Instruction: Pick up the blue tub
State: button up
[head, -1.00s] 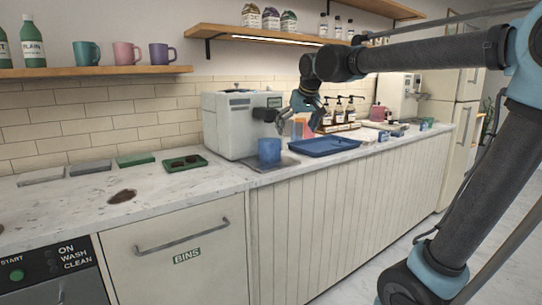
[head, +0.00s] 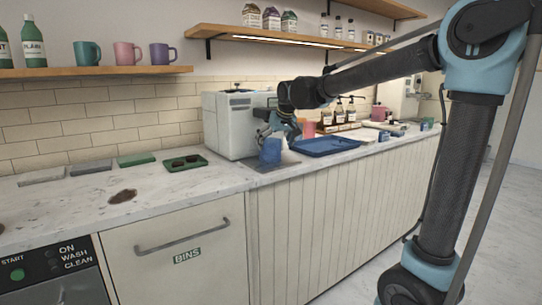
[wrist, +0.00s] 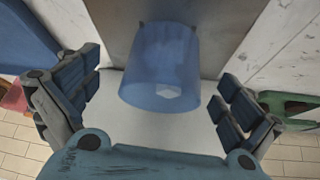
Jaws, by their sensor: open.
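The blue tub (head: 270,151) is translucent and stands on the grey mat in front of the white machine on the counter. In the wrist view the tub (wrist: 162,68) lies between and just beyond my open fingers, with space on both sides. A small pale patch shows through its wall. My gripper (wrist: 158,108) is open and empty, its two fingers spread on either side. In the head view my gripper (head: 277,132) is right at the tub and partly covers its upper part. I cannot tell from the frames whether a finger touches it.
A blue tray (head: 325,146) lies right of the tub. The white machine (head: 228,126) stands close behind. A green tray (head: 185,163) with dark contents lies to the left. Pump bottles (head: 350,113) and a pink container (head: 309,130) stand further back. The counter's left front is mostly clear.

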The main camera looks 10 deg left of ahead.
jog(key=shift+a+x, duration=0.15)
jog(key=shift+x, duration=1.35)
jog(key=shift+a+x, duration=0.15)
jog(key=shift+x, duration=1.3)
jog(key=shift+r, duration=0.15)
jog(key=c, duration=1.5)
